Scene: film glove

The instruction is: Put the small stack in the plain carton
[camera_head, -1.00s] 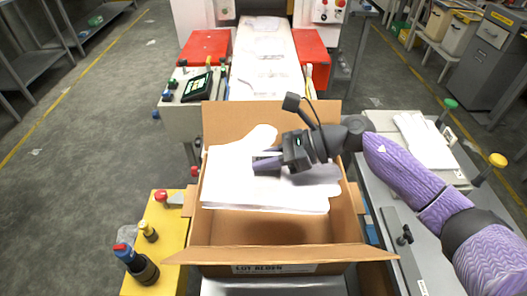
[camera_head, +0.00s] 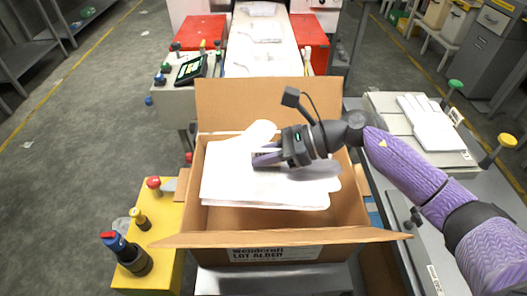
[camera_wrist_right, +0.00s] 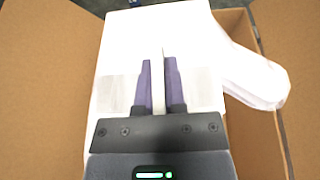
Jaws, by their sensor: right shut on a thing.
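The small stack (camera_head: 232,185) is a flat pile of white gloves, with a rounded thumb part sticking out at the back. My right gripper (camera_head: 257,156) is shut on it from above; in the right wrist view the purple fingers (camera_wrist_right: 158,65) press either side of a white fold of the stack (camera_wrist_right: 118,60). The stack lies level within the opening of the brown open carton (camera_head: 215,221), close to its left wall. I cannot tell whether it touches the carton floor. The carton has a printed white label on its front. My left gripper is out of view.
Another white glove pile (camera_head: 432,128) lies on the right side table. The carton's back flap (camera_head: 265,100) stands up; its front flap (camera_head: 280,237) folds outward. A yellow stand (camera_head: 165,245) with knobs is at left. A conveyor (camera_head: 262,50) runs behind.

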